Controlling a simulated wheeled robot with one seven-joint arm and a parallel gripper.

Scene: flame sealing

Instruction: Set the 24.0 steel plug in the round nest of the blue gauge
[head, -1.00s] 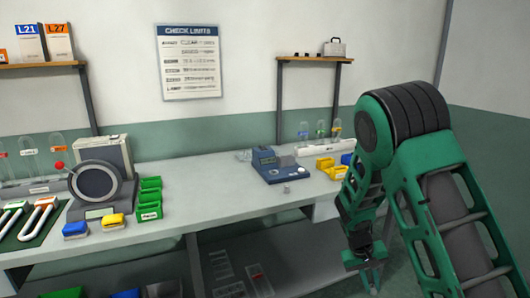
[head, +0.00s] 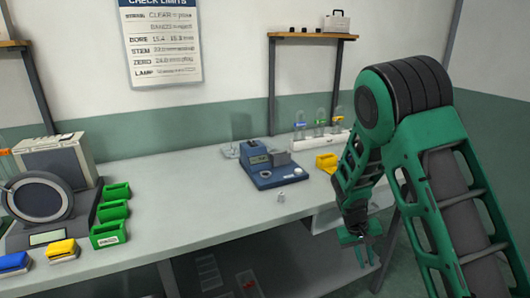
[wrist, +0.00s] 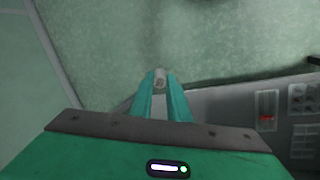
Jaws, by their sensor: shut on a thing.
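The blue gauge (head: 273,172) stands on the bench, with a small display and a grey block on top. Its round nest (head: 298,172) seems to be at the right front of the base and looks empty. My gripper (head: 366,262) hangs right of and lower than the gauge in the picture, in front of the bench edge. In the wrist view my gripper (wrist: 160,84) is shut on a small grey steel plug (wrist: 160,76) at its fingertips. Any marking on it is unreadable. Another small metal piece (head: 280,196) sits on the bench in front of the gauge.
A yellow bin (head: 326,162) and a white rack (head: 322,143) with tubes stand right of the gauge. Green bins (head: 110,212) and a round-dial instrument (head: 38,200) stand at left. The bench (head: 195,205) between is clear. A lower shelf (head: 300,268) lies below.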

